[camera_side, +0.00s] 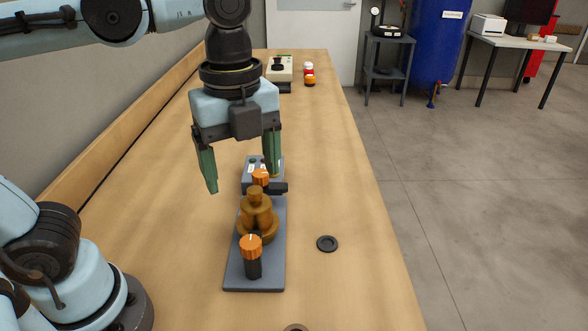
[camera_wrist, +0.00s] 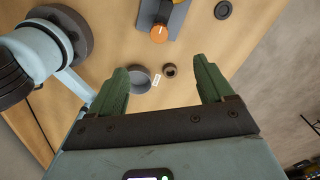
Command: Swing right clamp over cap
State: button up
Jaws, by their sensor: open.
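A brass stepped pump part (camera_side: 257,218) with a narrow top stands on a grey base plate (camera_side: 255,281). A near clamp with an orange knob (camera_side: 250,243) on a black post stands at the plate's front end. A far clamp has an orange knob (camera_side: 260,178) and a black arm (camera_side: 278,188) pointing right. One orange knob (camera_wrist: 159,33) shows at the top of the wrist view. I cannot tell which clamp is the right one or which part is the cap. My gripper (camera_side: 241,180) is open and empty, fingers down, above the far end of the plate.
A black disc (camera_side: 327,244) lies on the bench right of the plate. A grey cup (camera_wrist: 138,78) and a small dark ring (camera_wrist: 170,70) show in the wrist view. A device (camera_side: 280,68) and small coloured items (camera_side: 309,75) stand at the far end.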

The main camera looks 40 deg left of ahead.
jog(key=shift+w+a+n, duration=0.2)
jog(key=shift+w+n, duration=0.2)
jog(key=shift+n, duration=0.3)
jog(key=shift+c, duration=1.1)
jog(key=w+a+n, duration=0.1)
jog(key=w+n, duration=0.1)
jog(key=n, duration=0.3)
jog(key=w+a+n, duration=0.2)
jog(key=n, duration=0.3)
jog(key=w+a+n, duration=0.2)
jog(key=w+n, duration=0.1)
jog(key=n, duration=0.2)
jog(key=shift+a+f, duration=0.15)
jog(key=shift+c, duration=0.2)
jog(key=n, duration=1.7)
send_over(260, 172)
jog(key=f, duration=0.2)
notch_tip(260, 172, down, 12)
jog(key=shift+r, duration=0.15)
jog(key=shift+c, duration=0.4)
jog(key=c, duration=1)
